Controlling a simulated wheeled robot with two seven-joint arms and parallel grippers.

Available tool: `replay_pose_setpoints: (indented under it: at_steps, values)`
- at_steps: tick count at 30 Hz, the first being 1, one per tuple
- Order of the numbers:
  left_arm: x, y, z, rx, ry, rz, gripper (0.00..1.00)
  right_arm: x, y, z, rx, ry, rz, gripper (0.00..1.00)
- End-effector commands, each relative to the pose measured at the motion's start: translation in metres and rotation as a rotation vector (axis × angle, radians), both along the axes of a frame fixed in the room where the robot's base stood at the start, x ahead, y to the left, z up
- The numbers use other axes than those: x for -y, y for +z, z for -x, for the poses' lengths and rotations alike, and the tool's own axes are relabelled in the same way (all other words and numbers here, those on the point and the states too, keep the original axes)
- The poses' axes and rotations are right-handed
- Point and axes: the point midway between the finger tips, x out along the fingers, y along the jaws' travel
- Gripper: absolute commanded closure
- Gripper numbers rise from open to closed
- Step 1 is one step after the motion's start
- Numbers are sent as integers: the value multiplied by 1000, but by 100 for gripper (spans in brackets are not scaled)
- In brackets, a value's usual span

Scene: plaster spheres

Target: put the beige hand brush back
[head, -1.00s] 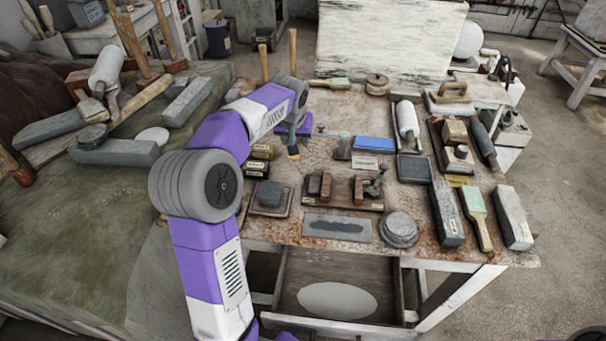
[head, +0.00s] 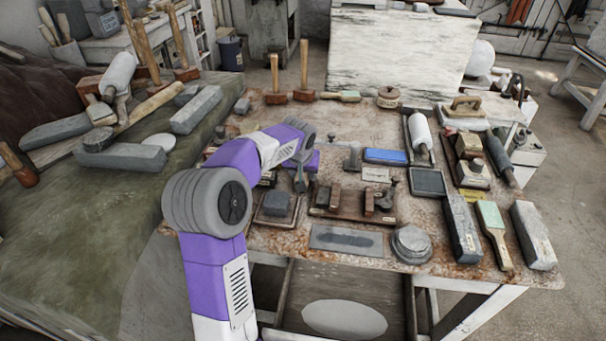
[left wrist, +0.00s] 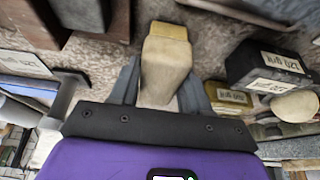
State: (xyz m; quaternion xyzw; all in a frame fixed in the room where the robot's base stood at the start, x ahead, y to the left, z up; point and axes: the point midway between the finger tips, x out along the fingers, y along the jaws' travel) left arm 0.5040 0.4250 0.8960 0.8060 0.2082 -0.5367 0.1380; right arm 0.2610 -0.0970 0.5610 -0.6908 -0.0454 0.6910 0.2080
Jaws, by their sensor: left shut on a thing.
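My left gripper (head: 300,182) is over the near left part of the worktable (head: 262,240), just behind a grey block on a small board (head: 276,204). In the left wrist view the left gripper (left wrist: 158,85) is shut on a beige, tapered piece with a yellowish end, which looks like the beige hand brush (left wrist: 165,65). Its lower part is hidden behind the gripper's dark front edge. In the head view the held thing is hidden; I cannot tell whether it touches the table. My right gripper is not in view.
A wooden rack (head: 352,208) and a blue box (head: 386,156) lie right of the gripper. Dark grit boxes (left wrist: 265,65) and a small yellow box (left wrist: 228,97) lie close by. Another brush with green (head: 492,222) lies at the right. Two mallets (head: 304,72) stand at the back.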

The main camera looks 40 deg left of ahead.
Motion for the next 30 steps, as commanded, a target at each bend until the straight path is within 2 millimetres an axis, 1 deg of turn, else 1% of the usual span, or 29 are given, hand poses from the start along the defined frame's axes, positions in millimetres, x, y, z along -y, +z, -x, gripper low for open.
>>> replay_pose_setpoints:
  at_steps: [2, 6, 7, 9, 12, 20, 23, 26, 30]
  values:
    - [0, 1, 0, 1, 0, 0, 78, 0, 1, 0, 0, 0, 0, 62]
    - [0, -3, 0, 0, -1, 0, 78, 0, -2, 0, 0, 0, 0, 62]
    - [0, -3, 0, 0, -1, 0, 52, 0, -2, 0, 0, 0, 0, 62]
    - [0, -3, 0, 0, -1, 0, 41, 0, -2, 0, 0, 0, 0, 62]
    - [0, -3, 0, 0, -1, 0, 28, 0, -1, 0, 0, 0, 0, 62]
    - [0, -2, 0, 0, -1, 0, 28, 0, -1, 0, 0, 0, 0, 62]
    - [0, 4, 0, 0, 0, 0, 28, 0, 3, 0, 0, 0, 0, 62]
    - [3, 18, 5, 2, -1, -1, 28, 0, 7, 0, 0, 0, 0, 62]
    - [9, 47, 15, 2, -1, -2, 28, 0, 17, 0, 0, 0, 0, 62]
